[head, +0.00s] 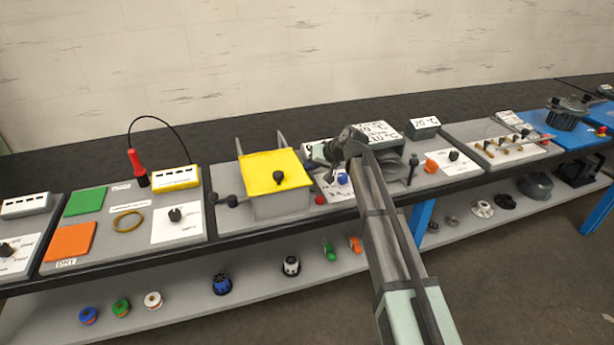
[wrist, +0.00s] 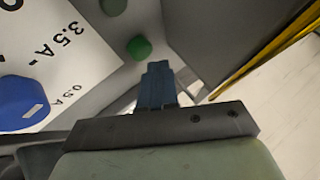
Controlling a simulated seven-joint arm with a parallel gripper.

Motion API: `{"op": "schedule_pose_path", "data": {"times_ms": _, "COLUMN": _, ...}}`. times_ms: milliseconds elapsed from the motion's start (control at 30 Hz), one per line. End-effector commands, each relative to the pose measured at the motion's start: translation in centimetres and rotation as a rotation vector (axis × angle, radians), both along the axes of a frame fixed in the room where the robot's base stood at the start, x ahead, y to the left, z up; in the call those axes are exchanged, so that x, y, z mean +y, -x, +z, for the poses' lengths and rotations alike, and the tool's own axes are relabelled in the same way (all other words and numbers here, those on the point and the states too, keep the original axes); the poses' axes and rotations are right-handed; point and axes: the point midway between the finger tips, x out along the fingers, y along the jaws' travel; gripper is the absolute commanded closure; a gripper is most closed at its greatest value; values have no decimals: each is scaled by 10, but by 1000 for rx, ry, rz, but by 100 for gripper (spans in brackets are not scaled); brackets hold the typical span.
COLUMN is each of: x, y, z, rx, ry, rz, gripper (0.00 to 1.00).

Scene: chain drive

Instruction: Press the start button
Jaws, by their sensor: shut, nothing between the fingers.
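A round green button (wrist: 139,47) sits on the grey panel in the wrist view, just beyond the fingertips of my gripper (wrist: 158,70). The fingers are shut together with nothing between them. The tips look very close to the button's near edge; I cannot tell whether they touch it. A second, duller grey-green round part (wrist: 113,6) lies past it at the top edge. In the head view my gripper (head: 318,153) is over the panel right of the yellow lid, and the green button cannot be made out there.
A blue knob (wrist: 22,103) stands on a white label (wrist: 55,45) reading 3.5 A and 0.5 A. The yellow lid (head: 274,172) is close on the gripper's left in the head view. A red button (head: 320,199) sits near the panel's front edge.

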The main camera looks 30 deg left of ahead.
Motion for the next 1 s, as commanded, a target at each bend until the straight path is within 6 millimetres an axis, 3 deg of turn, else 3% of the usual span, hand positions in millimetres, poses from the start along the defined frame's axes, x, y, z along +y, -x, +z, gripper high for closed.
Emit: {"op": "schedule_pose_path", "data": {"times_ms": 1000, "x": 0, "y": 0, "z": -10, "rx": 0, "ry": 0, "rz": 0, "gripper": 100}}
